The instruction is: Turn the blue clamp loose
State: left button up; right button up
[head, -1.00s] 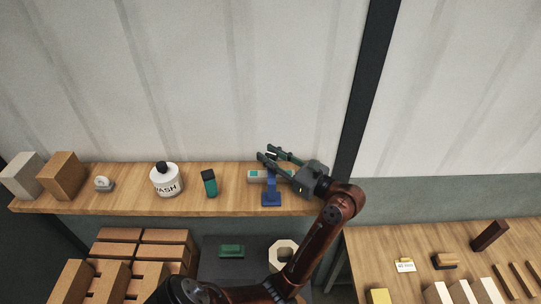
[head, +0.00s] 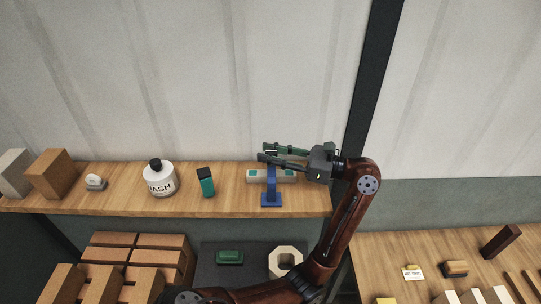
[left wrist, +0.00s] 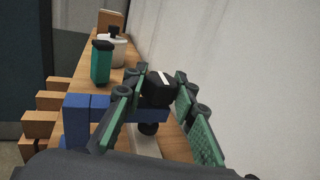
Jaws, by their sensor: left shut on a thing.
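The blue clamp (head: 271,188) stands on the wooden shelf, over a pale bar (head: 288,176) with teal patches. In the left wrist view the clamp's blue body (left wrist: 76,118) shows at left, and its black knob (left wrist: 158,92) with a white stripe is on top. My left gripper (head: 265,153) comes in from the right above the clamp. Its green fingers (left wrist: 153,86) are shut on the knob, one on each side. A dark round foot (left wrist: 148,129) sits under the clamp's arm, near the pale bar. My right gripper is not in view.
Left of the clamp stand a teal-and-black bottle (head: 206,183) and a white wash jar (head: 160,180). A wall is close behind the shelf (head: 232,206). A bench (head: 430,240) with small items is at lower right.

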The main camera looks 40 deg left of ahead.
pick_arm(q)
jog(key=o, duration=1.2)
jog(key=v, duration=1.2)
